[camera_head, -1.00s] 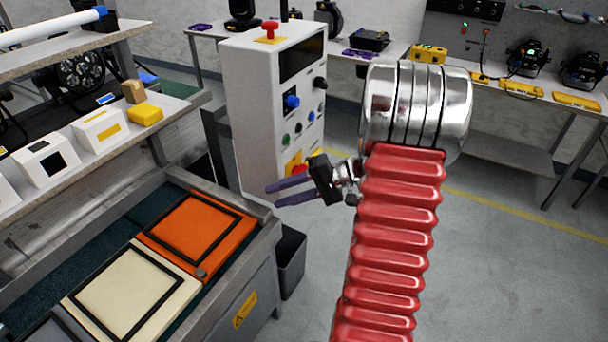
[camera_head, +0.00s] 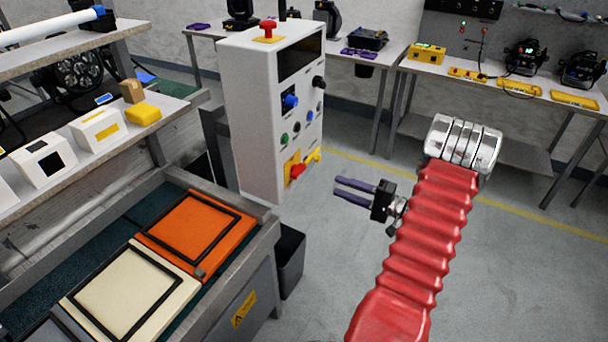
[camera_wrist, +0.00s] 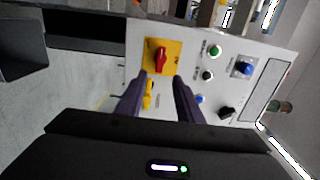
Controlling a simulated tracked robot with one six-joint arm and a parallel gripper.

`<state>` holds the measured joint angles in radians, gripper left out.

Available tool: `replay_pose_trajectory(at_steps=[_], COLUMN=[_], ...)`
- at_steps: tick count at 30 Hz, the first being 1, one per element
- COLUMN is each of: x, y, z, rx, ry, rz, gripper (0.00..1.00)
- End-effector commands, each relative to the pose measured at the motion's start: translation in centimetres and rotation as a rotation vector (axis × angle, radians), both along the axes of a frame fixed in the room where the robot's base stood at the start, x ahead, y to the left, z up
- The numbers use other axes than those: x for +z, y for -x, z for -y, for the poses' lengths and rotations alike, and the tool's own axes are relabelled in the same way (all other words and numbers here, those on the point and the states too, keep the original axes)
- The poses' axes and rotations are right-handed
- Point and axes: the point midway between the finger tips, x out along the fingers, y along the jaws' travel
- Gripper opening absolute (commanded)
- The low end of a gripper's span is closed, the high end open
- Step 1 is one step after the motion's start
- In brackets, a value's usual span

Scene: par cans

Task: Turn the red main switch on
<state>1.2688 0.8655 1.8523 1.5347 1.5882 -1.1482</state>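The red main switch (camera_head: 297,171) is a red handle on a yellow plate, low on the front panel of a white control cabinet (camera_head: 252,115). In the wrist view the red switch (camera_wrist: 161,57) sits on its yellow plate (camera_wrist: 152,48), just beyond and between my fingertips. My gripper (camera_head: 336,188) is in the air to the right of the cabinet, apart from the switch. Its two purple fingers are parted with nothing between them. They also show in the wrist view (camera_wrist: 162,78), pointing at the panel.
A yellow piece (camera_head: 313,156) sticks out beside the switch. Knobs and buttons, including a blue knob (camera_head: 291,101), sit above it. A red mushroom button (camera_head: 268,27) tops the cabinet. A dark bin (camera_head: 290,258) stands below. The floor on the right is clear.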

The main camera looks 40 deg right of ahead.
Motion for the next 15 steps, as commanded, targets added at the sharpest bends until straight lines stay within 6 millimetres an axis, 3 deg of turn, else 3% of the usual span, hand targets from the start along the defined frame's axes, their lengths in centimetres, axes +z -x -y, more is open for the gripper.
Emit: replay_pose_trajectory(at_steps=[8,15], x=[0.0,0.0], y=[-1.0,-3.9], z=[-0.4,-1.5], rx=[0.002,0.004], ry=[0.000,0.000], rz=[0.000,-0.001], gripper=[0.33,0.33])
